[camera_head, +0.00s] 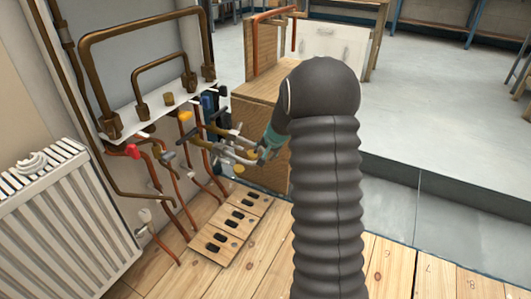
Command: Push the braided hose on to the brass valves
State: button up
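My gripper (228,143) reaches left from behind my dark ribbed arm, beside the pipework under the white shelf. Its grey fingers are small and overlap grey fittings, so I cannot tell whether they are open or shut on something. Copper pipes with small valves hang below the shelf. One valve has a red handle (132,151), one a yellow handle (185,117), and a dark blue part (209,102) is farther right. Thin grey pieces lie between the valves and my gripper. I cannot tell which of them is the braided hose or whether it touches a valve.
A white shelf (152,108) carries thick bronze pipe loops. A white radiator (62,218) stands at the left. Wooden plates with black slots (226,234) lie on the plank floor below the pipes. A wooden cabinet (262,103) stands behind my gripper. Grey floor at the right is clear.

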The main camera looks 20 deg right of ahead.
jog(key=v, duration=1.2)
jog(key=s+a+f+n+g, duration=0.1)
jog(key=s+a+f+g, duration=0.15)
jog(key=s, duration=0.25)
jog(key=s+a+r+n+p, duration=0.2)
jog(key=s+a+r, duration=0.3)
jog(key=s, duration=0.4)
jog(key=s+a+r+n+t+p, duration=0.1)
jog(key=s+a+r+n+p, duration=0.2)
jog(key=s, duration=0.7)
jog(key=s+a+r+n+p, duration=0.2)
jog(key=s+a+r+p, duration=0.1)
jog(key=s+a+r, duration=0.4)
notch_tip(320, 180, up, 4)
jog(key=s, duration=0.2)
jog(key=shift+s+n+t, duration=0.3)
jog(key=shift+n+t, duration=0.05)
jog(key=shift+n, duration=0.05)
jog(key=shift+a, duration=0.15)
jog(key=shift+c, duration=0.3)
